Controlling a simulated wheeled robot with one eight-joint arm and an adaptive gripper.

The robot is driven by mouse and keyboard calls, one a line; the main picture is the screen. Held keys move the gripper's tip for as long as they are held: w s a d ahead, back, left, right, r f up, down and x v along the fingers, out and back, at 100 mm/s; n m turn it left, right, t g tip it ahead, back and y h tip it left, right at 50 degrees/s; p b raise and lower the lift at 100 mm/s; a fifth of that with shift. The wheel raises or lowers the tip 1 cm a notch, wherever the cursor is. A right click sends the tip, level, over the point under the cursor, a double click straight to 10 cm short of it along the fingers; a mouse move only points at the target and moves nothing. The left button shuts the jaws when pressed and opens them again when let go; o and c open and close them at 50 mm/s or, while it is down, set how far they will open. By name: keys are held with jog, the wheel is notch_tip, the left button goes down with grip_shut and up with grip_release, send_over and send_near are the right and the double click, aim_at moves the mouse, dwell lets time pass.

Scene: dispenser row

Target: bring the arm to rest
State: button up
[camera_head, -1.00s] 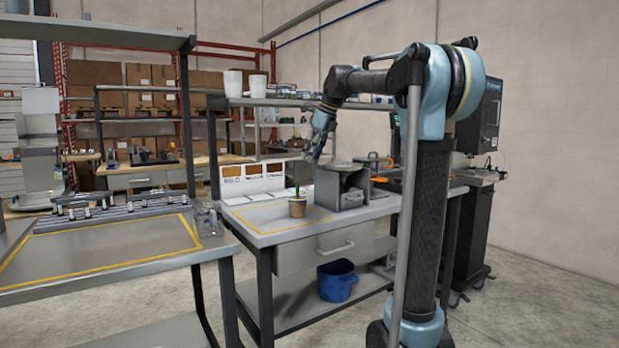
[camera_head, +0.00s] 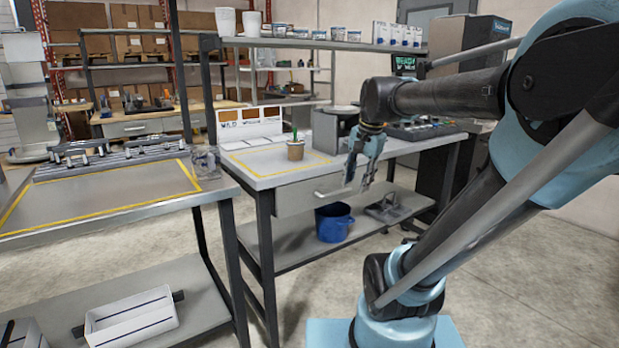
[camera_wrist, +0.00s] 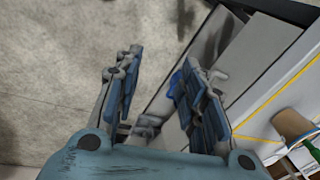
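My gripper (camera_head: 364,165) hangs at the front edge of the right workbench (camera_head: 262,184), before its drawer side, with its fingers pointing down. In the wrist view my gripper (camera_wrist: 165,95) has its two blue-padded fingers spread wide.
A brown cup with a green stick (camera_head: 296,150) stands inside the yellow outline on the right bench. A grey dispenser (camera_head: 330,130) stands behind my gripper. A blue bucket (camera_head: 333,222) sits on the lower shelf. Open floor lies in front of the bench.

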jog(key=s+d+f+n, duration=0.2)
jog(key=s+f+n, duration=0.2)
jog(key=s+f, duration=0.2)
jog(key=s+d+f+n+h, duration=0.1)
jog(key=s+d+f+n, duration=0.2)
jog(key=s+f, duration=0.4)
notch_tip(320, 180, down, 4)
jog(key=shift+f+n, duration=0.1)
jog(key=shift+n, duration=0.5)
jog(key=shift+w+f, duration=0.15)
jog(key=shift+w, duration=0.2)
